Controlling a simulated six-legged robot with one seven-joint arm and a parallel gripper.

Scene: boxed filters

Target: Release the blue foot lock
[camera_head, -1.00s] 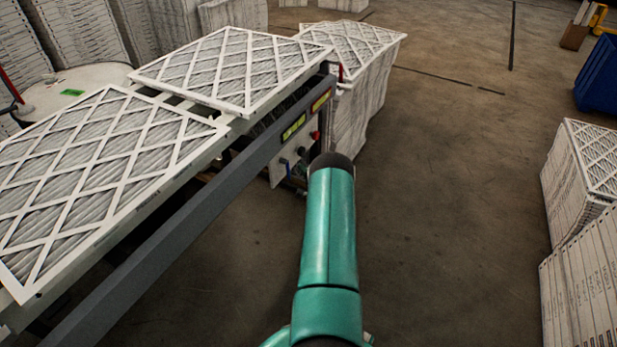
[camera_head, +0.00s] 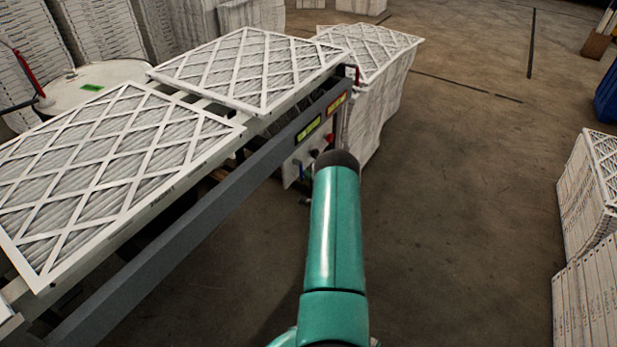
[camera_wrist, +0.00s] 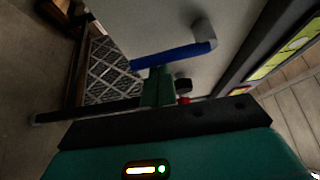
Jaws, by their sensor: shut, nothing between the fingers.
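The blue foot lock is a blue lever (camera_wrist: 172,56) on a grey pivot (camera_wrist: 203,31), set on a pale panel in the wrist view. It lies nearly level, its free end towards the left. My gripper (camera_wrist: 158,72) is shut and empty. Its green fingers overlap the lower edge of the lever near its middle; whether they touch cannot be told. My gripper is hidden there.
The grey conveyor rail (camera_head: 200,218) runs beside my arm, with flat filters (camera_head: 120,165) on top. A dark knob (camera_wrist: 183,85) and a red button (camera_wrist: 184,100) are close to my fingers. Filter stacks (camera_head: 588,190) stand at right. The floor between is clear.

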